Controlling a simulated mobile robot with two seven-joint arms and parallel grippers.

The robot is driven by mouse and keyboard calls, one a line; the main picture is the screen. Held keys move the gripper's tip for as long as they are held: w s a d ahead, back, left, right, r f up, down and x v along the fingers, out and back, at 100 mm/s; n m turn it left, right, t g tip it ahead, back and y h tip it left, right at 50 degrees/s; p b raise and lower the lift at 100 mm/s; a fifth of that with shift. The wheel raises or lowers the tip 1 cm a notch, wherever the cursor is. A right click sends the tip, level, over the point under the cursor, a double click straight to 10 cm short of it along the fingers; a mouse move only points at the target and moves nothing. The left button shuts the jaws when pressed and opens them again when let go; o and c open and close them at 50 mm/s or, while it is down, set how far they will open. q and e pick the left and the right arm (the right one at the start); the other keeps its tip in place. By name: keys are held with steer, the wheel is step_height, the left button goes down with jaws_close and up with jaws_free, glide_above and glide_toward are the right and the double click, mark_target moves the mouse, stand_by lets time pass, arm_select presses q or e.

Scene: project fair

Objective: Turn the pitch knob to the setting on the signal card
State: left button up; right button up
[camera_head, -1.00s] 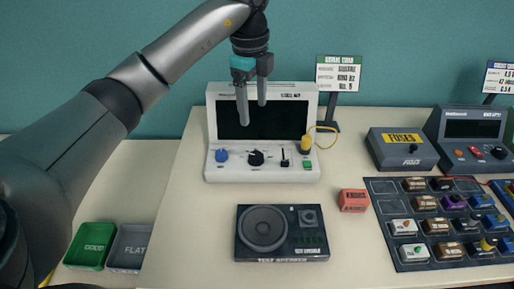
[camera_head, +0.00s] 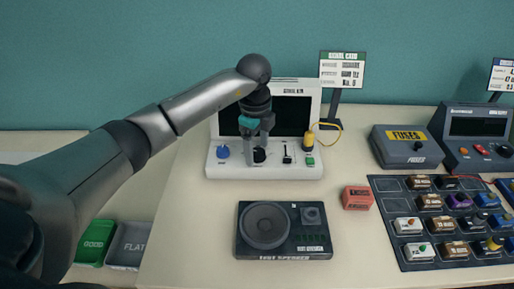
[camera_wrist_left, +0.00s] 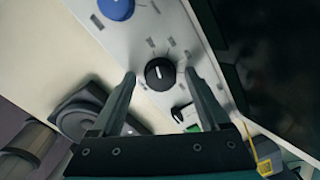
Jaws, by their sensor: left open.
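The black pitch knob (camera_wrist_left: 160,74) sits on the sloped white panel of the signal unit (camera_head: 222,170). In the left wrist view its white pointer line shows, with tick marks around it. My left gripper (camera_head: 257,158) is open, with one finger on each side of the knob; the fingers (camera_wrist_left: 160,88) look apart from it in the wrist view. In the head view the gripper partly hides the knob and the dark screen (camera_head: 292,115). The signal card (camera_head: 342,70) stands on a post behind the unit; its small print is hard to read. My right gripper is not in view.
A blue knob (camera_head: 223,152) is left of the black knob; a slider (camera_head: 287,155), green button (camera_head: 310,162) and yellow plug (camera_head: 308,139) are to its right. A test speaker (camera_head: 283,230) and red block (camera_head: 357,198) lie in front. A fuse box (camera_head: 405,147) stands right.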

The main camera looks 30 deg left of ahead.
arm_select(q)
steer(key=shift+f, duration=0.1)
jaws_close()
stand_by(0.7)
